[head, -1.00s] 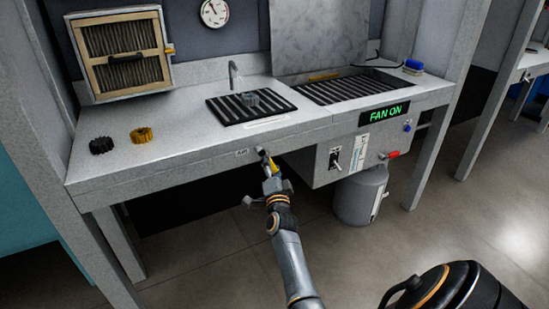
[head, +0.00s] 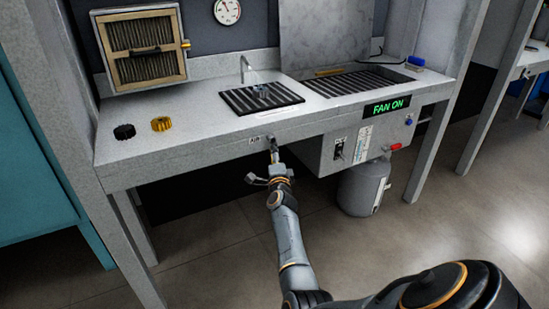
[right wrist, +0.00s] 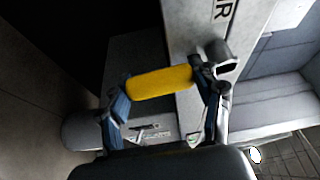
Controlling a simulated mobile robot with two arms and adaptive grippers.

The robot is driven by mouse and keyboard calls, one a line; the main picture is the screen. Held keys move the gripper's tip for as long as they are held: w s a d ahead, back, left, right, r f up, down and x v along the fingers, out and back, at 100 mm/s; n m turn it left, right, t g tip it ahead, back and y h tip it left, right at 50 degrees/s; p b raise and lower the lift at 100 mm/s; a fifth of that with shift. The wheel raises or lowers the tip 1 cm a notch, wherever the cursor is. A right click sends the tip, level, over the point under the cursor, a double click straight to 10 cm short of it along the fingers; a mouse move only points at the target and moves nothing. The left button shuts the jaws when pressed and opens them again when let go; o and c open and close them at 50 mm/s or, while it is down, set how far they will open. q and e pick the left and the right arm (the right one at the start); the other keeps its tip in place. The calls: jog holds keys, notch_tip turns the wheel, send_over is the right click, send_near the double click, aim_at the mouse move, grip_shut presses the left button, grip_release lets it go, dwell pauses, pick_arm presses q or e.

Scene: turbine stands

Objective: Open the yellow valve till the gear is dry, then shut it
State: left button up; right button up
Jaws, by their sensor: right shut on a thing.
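The yellow valve handle (right wrist: 160,82) lies between the fingers of my right gripper (right wrist: 163,98), which is shut on it. In the head view my right gripper (head: 275,158) is at the bench's front edge below a small label, and hides most of the valve. A small grey gear (head: 262,89) sits on the left black grate (head: 240,101), under a bent metal nozzle (head: 243,66). A faint pale streak shows between nozzle and gear. Whether the gear is wet or dry is too small to tell. My left gripper is not in view.
A black gear (head: 124,131) and a yellow gear (head: 161,124) lie on the bench's left. A control box (head: 345,150) with a lit FAN ON sign (head: 391,107) hangs right of the valve. A grey canister (head: 362,188) stands below. A gauge (head: 227,11) is on the wall.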

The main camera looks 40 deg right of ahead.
jog(key=o, duration=1.7)
jog(key=shift+s+a+f, duration=0.1)
jog(key=shift+s+a, duration=0.05)
jog(key=shift+v, duration=3.55)
